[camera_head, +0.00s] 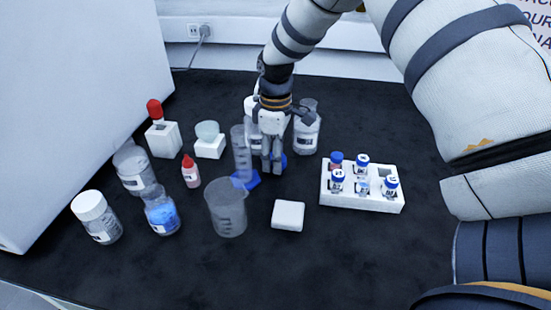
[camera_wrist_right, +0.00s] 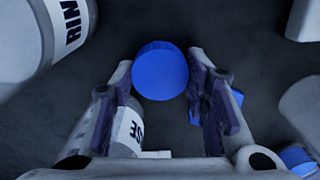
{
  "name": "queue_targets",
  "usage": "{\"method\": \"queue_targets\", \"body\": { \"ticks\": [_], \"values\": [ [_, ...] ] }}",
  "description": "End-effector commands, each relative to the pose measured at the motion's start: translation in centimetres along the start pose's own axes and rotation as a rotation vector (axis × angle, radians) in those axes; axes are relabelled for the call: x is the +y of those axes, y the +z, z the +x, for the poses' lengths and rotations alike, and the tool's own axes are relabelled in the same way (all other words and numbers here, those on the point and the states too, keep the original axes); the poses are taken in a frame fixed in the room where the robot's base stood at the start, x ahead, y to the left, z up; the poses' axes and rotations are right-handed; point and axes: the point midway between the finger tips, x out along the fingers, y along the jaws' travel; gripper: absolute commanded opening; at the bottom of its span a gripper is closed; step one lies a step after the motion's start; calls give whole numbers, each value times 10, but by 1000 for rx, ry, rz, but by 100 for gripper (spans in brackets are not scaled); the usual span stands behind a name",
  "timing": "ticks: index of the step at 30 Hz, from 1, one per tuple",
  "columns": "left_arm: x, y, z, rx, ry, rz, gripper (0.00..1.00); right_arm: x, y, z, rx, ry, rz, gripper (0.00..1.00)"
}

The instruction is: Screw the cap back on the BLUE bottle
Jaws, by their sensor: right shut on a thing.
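The blue bottle (camera_head: 162,216) is a clear bottle with blue liquid at the front left of the bench. It stands upright, and no cap shows on its neck. My right gripper (camera_head: 272,166) points down at the back middle, well to the right of that bottle. It is shut on a blue cap (camera_wrist_right: 160,70), which sits between the fingertips in the right wrist view. In the head view only a little of the cap (camera_head: 283,160) shows beside the fingers. My left gripper is not in view.
A measuring cylinder (camera_head: 241,153) with a blue foot stands just left of my right gripper. A beaker (camera_head: 228,208) and a white block (camera_head: 288,215) are in front. A white rack (camera_head: 384,201) holds several blue-capped vials. A white-capped jar (camera_head: 98,218) stands left of the blue bottle.

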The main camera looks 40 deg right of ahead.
Motion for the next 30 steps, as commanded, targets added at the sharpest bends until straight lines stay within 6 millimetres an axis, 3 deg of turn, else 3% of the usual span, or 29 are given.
{"method": "queue_targets", "body": {
  "ticks": [5,11,19,24,30],
  "values": [
    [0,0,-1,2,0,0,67,0,0,-4,1,1,0,21],
    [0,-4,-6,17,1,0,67,1,-1,-35,5,5,1,21],
    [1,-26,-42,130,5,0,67,-52,24,-108,16,12,-2,21],
    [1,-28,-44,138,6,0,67,-93,43,-117,3,4,-1,21],
    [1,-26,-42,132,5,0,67,-120,56,-126,-2,0,1,21]
  ]
}}
